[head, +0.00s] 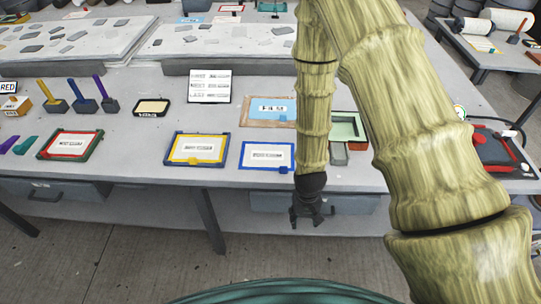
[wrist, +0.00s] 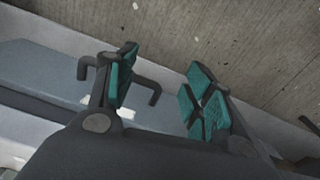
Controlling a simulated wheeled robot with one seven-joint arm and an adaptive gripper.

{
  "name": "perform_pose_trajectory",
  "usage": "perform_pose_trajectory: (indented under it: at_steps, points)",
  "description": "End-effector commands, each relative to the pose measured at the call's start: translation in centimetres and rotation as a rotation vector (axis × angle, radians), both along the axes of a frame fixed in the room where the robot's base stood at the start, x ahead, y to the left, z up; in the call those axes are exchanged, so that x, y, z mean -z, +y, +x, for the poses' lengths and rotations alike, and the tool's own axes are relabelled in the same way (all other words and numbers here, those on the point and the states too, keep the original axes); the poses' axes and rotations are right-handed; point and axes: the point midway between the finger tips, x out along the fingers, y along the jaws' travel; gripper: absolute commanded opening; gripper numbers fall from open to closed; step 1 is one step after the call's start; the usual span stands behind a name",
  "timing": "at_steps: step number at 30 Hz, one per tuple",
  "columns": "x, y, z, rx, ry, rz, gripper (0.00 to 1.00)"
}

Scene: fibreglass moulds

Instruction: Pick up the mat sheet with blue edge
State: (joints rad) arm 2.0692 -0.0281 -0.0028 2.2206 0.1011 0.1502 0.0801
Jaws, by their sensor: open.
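A white mat sheet with a blue edge (head: 266,155) lies flat near the table's front edge in the head view. My forearm crosses close to its right side. To its left lies a sheet with a yellow edge in a blue frame (head: 196,149); farther left is one with a red edge in a green frame (head: 70,145). My gripper (head: 306,217) points down in front of the table, below its front edge and right of the blue-edged sheet. In the wrist view my gripper (wrist: 164,88) is open, its teal pads apart with nothing between them.
The grey table (head: 130,170) has drawers under its front edge; the wrist view shows a drawer front with a handle (wrist: 145,80) and concrete floor. Behind the sheets are a blue film pack (head: 270,109) and a white card (head: 209,86). A green tray (head: 346,127) stands right of my forearm.

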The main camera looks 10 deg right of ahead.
Motion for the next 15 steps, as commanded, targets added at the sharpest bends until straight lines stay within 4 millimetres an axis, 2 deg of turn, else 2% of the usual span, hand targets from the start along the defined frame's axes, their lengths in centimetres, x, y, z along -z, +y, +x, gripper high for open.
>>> perform_pose_trajectory:
  at_steps: [1,6,10,15]
  points:
    - [-2.1,0.2,2.5,0.013,-0.011,-0.001,0.52]
    - [-7.9,1.1,8.2,0.058,-0.011,0.006,0.52]
    - [-12.2,1.8,11.6,0.087,-0.011,0.014,0.52]
    - [-16.6,2.6,14.3,0.111,-0.007,0.025,0.52]
